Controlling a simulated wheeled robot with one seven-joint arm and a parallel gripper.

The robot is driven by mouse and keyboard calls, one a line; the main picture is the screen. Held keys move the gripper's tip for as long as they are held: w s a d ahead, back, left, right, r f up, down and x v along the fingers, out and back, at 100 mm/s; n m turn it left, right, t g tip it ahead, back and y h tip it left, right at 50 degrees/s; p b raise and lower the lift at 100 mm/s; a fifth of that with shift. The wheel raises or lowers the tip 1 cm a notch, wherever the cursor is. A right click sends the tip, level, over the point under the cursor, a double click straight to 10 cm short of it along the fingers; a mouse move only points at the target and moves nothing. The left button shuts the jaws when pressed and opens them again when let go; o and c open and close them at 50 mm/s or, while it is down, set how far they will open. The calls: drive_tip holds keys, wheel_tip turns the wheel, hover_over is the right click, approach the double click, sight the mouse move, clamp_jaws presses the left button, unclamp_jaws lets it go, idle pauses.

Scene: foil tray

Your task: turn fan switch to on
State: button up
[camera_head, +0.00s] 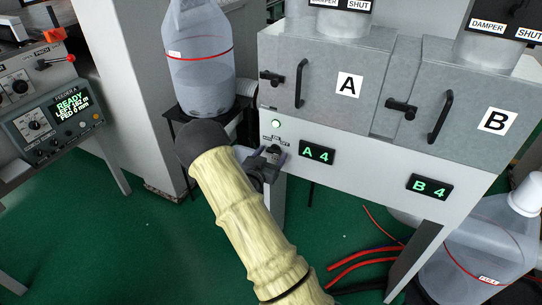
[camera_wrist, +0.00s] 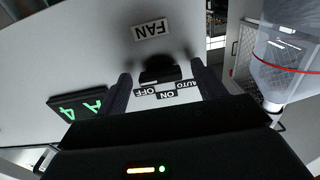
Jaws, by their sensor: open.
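The fan switch (camera_wrist: 160,68) is a dark knob on the white panel, seen upside down in the wrist view. A FAN label (camera_wrist: 150,29) and the labels OFF, ON and AUTO sit around it. Which label the knob points to I cannot tell. My gripper (camera_wrist: 161,74) is open, with one finger on each side of the knob. Whether the fingers touch it I cannot tell. In the head view my gripper (camera_head: 264,163) is at the left end of the panel and mostly hides the switch.
Displays A 4 (camera_head: 317,152) and B 4 (camera_head: 429,187) are to the right. Grey doors A (camera_head: 325,85) and B (camera_head: 470,125) with handles are above. A clear jug (camera_head: 200,70) stands close on the left.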

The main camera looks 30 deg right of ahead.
drive_tip(key=v, duration=1.7)
drive_tip(key=shift+s+a, duration=0.2)
drive_tip(key=s+a+r+n+g+y, duration=0.35)
drive_tip(key=a+n+y, duration=0.2)
drive_tip(key=y, duration=0.75)
drive_tip(key=s+d+r+n+g+y, duration=0.1)
drive_tip(key=s+r+n+g, duration=0.1)
drive_tip(key=s, duration=0.5)
drive_tip(key=s+d+r+n+g, duration=0.1)
drive_tip(key=s+r+n+g, duration=0.15)
drive_tip(key=s, duration=0.35)
wheel_tip(320, 180, up, 18)
drive_tip(key=p, duration=1.9)
drive_tip(key=shift+a+r, duration=0.15)
drive_tip(key=shift+a, duration=0.1)
